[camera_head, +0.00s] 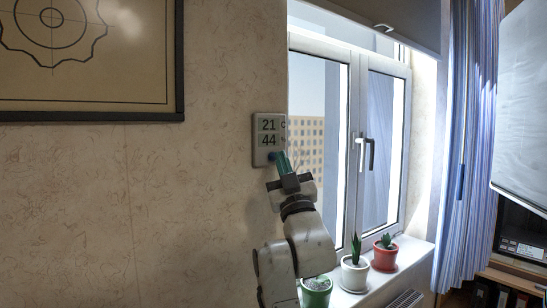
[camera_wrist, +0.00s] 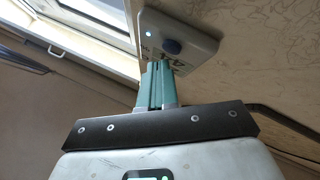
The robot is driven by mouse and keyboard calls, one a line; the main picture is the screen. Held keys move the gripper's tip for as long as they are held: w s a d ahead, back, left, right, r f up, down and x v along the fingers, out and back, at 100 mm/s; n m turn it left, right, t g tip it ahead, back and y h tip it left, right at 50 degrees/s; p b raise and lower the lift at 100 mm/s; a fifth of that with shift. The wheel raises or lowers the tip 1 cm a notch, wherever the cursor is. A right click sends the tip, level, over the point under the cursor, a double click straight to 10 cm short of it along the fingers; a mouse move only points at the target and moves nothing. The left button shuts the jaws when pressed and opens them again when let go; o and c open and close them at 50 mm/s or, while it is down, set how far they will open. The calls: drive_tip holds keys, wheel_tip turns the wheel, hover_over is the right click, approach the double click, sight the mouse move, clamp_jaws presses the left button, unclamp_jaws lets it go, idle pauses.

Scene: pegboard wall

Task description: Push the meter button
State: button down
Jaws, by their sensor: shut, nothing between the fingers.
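The meter (camera_head: 268,133) is a small pale wall unit beside the window, with the digits 21 and 44 on its face. Its round dark blue button (camera_head: 271,156) is low on the face, partly behind my fingertips.
A closed window (camera_head: 362,150) is right of the meter. Potted plants, one in a white pot (camera_head: 354,275) and one in a red pot (camera_head: 384,258), stand on the sill, with a green pot (camera_head: 316,292) near my arm. A framed picture (camera_head: 90,60) hangs at left.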

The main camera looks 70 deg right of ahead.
drive_tip(key=s+a+p, duration=0.1)
drive_tip(key=s+a, duration=0.2)
drive_tip(key=s, duration=0.2)
drive_tip(key=shift+p, duration=0.35)
idle(0.3)
